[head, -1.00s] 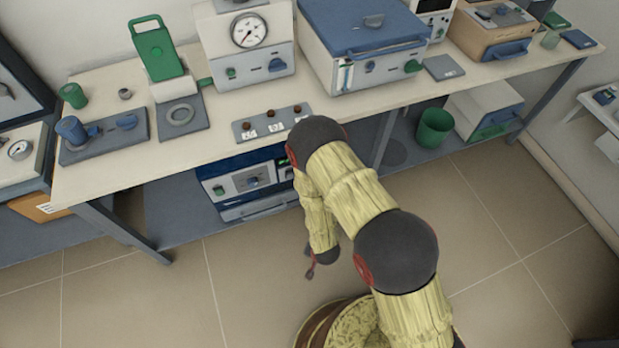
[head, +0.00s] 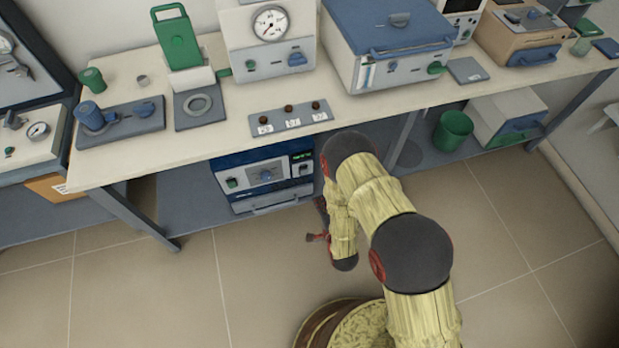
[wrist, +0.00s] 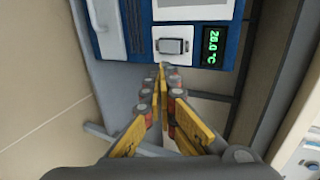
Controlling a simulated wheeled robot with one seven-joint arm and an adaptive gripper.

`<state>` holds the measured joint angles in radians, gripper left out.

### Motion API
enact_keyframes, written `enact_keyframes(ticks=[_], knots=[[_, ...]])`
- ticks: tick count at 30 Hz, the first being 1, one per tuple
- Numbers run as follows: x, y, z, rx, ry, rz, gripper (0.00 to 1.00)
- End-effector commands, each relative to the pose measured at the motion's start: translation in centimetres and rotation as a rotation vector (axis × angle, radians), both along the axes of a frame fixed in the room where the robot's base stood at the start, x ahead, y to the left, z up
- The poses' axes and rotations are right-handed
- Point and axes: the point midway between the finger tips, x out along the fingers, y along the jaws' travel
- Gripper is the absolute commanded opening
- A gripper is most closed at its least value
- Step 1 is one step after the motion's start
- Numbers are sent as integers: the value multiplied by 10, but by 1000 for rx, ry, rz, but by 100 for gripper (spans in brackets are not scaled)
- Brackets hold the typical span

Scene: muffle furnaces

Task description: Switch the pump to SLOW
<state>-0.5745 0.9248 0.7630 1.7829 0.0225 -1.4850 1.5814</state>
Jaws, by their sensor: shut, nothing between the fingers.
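A blue and white unit with controls (head: 262,178) stands under the bench; no label naming the pump is readable. In the wrist view its blue front (wrist: 146,42) appears turned sideways, with a green display (wrist: 212,46) reading about 26.0 °C. A grey switch (wrist: 173,46) sits on a pale plate beside the display. Its setting cannot be told. My gripper (wrist: 162,72) is shut and empty, its fingertips close to the switch's near edge in the picture. Whether they touch is unclear. In the head view my gripper is mostly hidden by my arm.
A bench leg (head: 140,215) stands to the left. A green bin (head: 453,130) stands right. The floor ahead is clear.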

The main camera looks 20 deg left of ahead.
Motion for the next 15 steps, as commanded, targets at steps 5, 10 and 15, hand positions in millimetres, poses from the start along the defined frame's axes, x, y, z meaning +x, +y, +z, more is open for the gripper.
enact_keyframes(ticks=[5,10,15], knots=[[1,1,-1,-1,0,0,0],[11,7,-8,-2,-1,1,0],[35,21,-21,-1,-2,1,0]])
